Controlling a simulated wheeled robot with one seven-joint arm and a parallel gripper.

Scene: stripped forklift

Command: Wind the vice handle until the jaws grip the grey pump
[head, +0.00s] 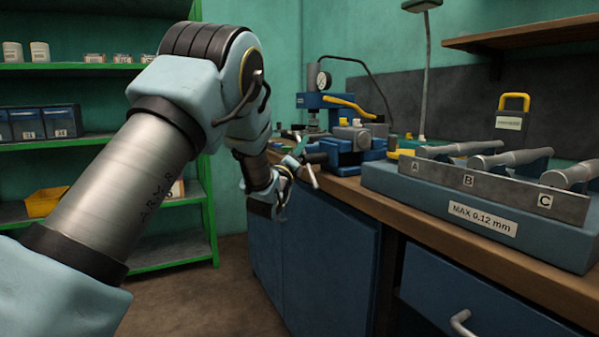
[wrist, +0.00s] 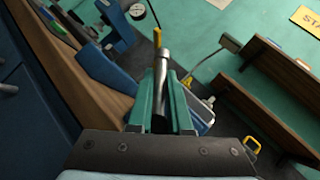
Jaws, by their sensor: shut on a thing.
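The blue vice (head: 345,151) stands on the workbench beyond my arm in the head view. The grey pump (head: 353,132) sits at the top of the vice, among its jaws. I cannot tell whether the jaws touch it. The metal vice handle (head: 313,178) sticks out below my gripper at the near side of the vice. My gripper (head: 297,151) is shut on the handle. In the wrist view the handle bar (wrist: 162,68) stands between the green fingers of my gripper (wrist: 162,88). The pump is not clear in the wrist view.
The wooden bench top (head: 365,186) runs along the right, above blue cabinets (head: 325,250). A blue-grey block with a lettered rack (head: 480,195) holds several grey tools, right of the vice. A blue press with a gauge (head: 323,80) stands behind. Green shelves (head: 170,240) stand left.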

